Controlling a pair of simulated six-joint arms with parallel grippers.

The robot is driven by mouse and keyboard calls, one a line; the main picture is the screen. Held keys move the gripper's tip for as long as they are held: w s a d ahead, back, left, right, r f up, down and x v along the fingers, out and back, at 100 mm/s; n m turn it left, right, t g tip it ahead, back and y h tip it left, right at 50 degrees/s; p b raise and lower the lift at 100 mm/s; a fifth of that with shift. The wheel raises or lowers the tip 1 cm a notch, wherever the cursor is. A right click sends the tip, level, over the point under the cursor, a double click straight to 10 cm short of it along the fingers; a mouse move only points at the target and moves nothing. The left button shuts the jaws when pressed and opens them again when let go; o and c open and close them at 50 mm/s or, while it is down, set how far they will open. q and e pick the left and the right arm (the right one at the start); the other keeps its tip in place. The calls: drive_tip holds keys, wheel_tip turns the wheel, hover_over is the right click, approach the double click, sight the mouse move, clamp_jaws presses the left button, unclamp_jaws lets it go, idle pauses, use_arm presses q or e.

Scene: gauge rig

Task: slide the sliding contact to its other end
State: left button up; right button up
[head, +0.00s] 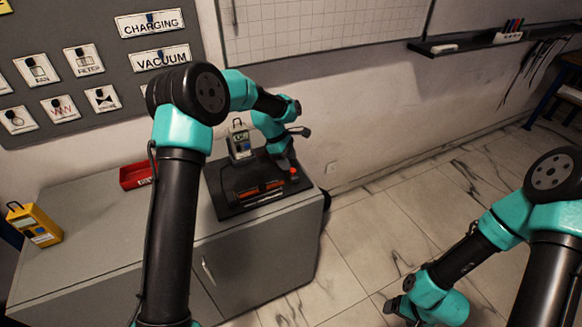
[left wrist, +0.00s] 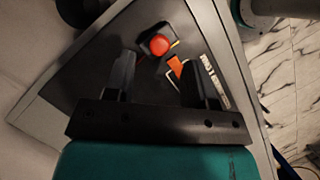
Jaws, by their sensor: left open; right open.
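A red round knob on a small black block, which looks like the sliding contact (left wrist: 159,43), sits on the dark board of the rig (left wrist: 92,62) in the left wrist view. An orange piece (left wrist: 175,66) and a pale bent line lie beside it. In the head view the dark rig (head: 232,203) stands on the cabinet, and a bit of red shows at its right end. My left gripper (left wrist: 157,62) is open over the board, its fingers apart, with the knob beyond the gap between them. My right gripper (head: 394,305) hangs over the floor, far from the rig.
The grey cabinet (head: 245,265) carries the rig, a red bin (head: 135,176) and a yellow meter (head: 35,224). A small grey device with a display (head: 239,140) stands behind the rig. The wall is close behind; the cabinet front is clear.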

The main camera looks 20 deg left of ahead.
sight(292, 175)
use_arm(q)
drive_tip(key=shift+x, duration=1.75)
clamp_jaws()
